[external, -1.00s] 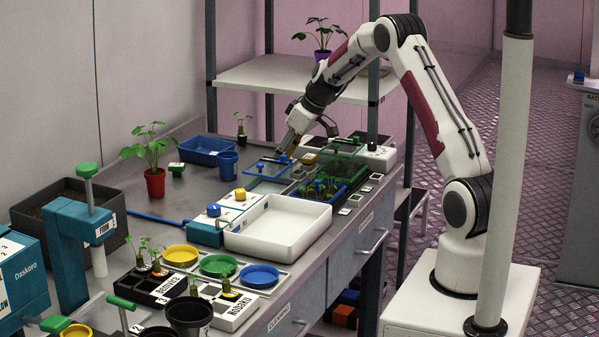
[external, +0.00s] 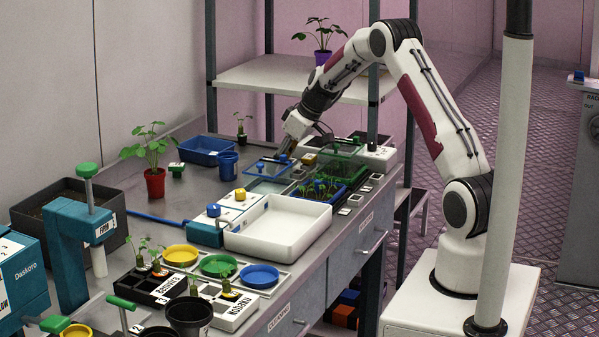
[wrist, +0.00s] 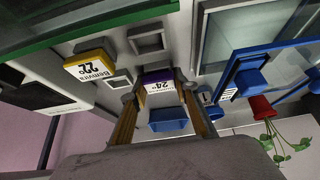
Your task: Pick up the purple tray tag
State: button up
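The purple tray tag (wrist: 157,77) with a white label reading 24° shows in the wrist view, between my fingertips. In the external view I cannot make it out. My gripper (wrist: 158,100) has one finger on each side of the tag and looks open, though I cannot tell whether a finger touches it. In the external view my gripper (external: 284,154) is low over the back of the bench, by the blue-framed lid.
A yellow tag (wrist: 90,68) reading 22° sits left in the wrist view, near empty square sockets (wrist: 148,40). A blue-framed lid with a blue knob (wrist: 250,82) is close on the right. A green frame (wrist: 80,20) crosses the upper left.

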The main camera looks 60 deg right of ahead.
jog(key=shift+r, duration=0.1)
jog(key=shift+r, duration=4.9)
